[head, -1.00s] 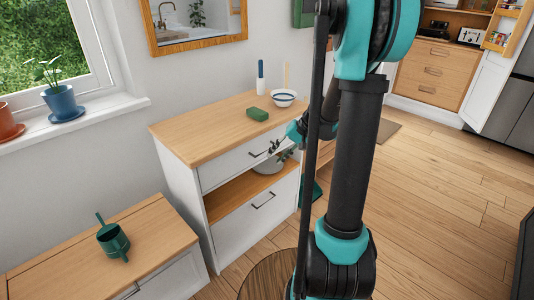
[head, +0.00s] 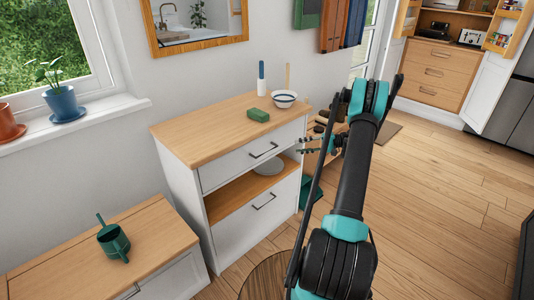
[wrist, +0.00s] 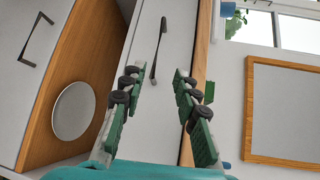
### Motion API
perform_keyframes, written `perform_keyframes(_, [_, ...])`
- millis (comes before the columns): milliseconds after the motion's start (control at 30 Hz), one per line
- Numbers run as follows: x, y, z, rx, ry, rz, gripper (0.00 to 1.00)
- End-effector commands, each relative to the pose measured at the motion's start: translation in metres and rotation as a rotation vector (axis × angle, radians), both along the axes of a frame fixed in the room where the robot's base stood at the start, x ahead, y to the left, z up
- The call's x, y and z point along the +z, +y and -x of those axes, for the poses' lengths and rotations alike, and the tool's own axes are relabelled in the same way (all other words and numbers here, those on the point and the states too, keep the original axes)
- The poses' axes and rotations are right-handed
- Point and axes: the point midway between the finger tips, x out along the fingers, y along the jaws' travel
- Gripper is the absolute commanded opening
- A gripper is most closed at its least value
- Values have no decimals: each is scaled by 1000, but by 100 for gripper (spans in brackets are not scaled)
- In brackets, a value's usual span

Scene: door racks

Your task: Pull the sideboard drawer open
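The white sideboard (head: 185,185) with a wooden top stands against the wall. Its upper drawer (head: 230,168) is shut and has a dark bar handle (head: 264,150). In the wrist view, turned on its side, the drawer handle (wrist: 158,48) lies ahead of my gripper, between the lines of the two fingers. My gripper (wrist: 155,110) is open and empty, its fingers wide apart, short of the handle. In the head view my gripper (head: 308,146) is right of the drawer front, apart from it.
An open shelf with a pale plate (head: 269,167) lies below the drawer, above a lower front with its own handle (head: 264,201). A green block (head: 258,115) and a bowl (head: 284,98) stand on top. A low cabinet (head: 150,232) is at left. The floor at right is clear.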

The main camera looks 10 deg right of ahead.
Motion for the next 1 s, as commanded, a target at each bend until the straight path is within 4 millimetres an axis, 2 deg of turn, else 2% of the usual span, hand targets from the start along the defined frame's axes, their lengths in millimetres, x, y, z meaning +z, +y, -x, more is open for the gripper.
perform_keyframes(167, [-10, -11, -1, 7, -15, -39, 31])
perform_keyframes(367, [-13, 5, -2, 9, -16, -43, 31])
perform_keyframes(1000, [-29, 125, -20, 9, -16, -42, 31])
